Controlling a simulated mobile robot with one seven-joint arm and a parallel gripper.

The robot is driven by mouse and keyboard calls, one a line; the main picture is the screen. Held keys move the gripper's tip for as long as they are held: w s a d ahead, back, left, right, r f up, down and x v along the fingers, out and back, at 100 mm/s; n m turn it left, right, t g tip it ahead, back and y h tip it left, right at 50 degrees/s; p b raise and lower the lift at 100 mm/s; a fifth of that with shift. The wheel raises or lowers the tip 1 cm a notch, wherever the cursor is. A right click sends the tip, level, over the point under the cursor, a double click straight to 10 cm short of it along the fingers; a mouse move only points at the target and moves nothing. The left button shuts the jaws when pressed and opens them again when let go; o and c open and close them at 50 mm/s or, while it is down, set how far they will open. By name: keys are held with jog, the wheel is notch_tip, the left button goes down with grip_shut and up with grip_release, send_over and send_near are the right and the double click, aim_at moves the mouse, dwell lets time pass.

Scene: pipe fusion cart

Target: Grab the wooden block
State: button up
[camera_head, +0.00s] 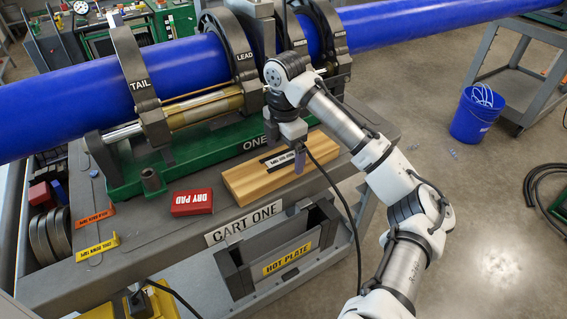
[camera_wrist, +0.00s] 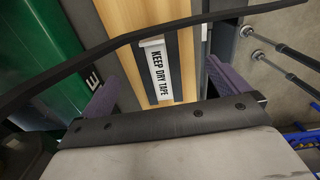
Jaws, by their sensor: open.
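The wooden block (camera_head: 250,185) lies on the cart top, in front of the green fusion machine base. It is a long, light-brown block with a dark band and a white label. In the wrist view the block (camera_wrist: 128,60) runs away from the camera, and its label reads "KEEP DRY TAPE". My gripper (camera_head: 299,163) is open above the block, near its labelled middle. In the wrist view the two purple fingers of my gripper (camera_wrist: 160,84) show on either side of the block. Whether they touch it cannot be told, and its near part is hidden by the gripper body.
A red dry pad (camera_head: 192,203) lies left of the block. The green machine base (camera_head: 205,160) and blue pipe (camera_head: 70,105) stand behind. A hot plate holder (camera_head: 285,250) is at the cart's front. A black cable crosses by my gripper. A blue bucket (camera_head: 475,115) stands on the floor.

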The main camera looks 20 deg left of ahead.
aim_at(284, 158)
notch_tip(284, 158, down, 3)
jog(key=shift+a+f, duration=0.1)
jog(key=c, duration=1.3)
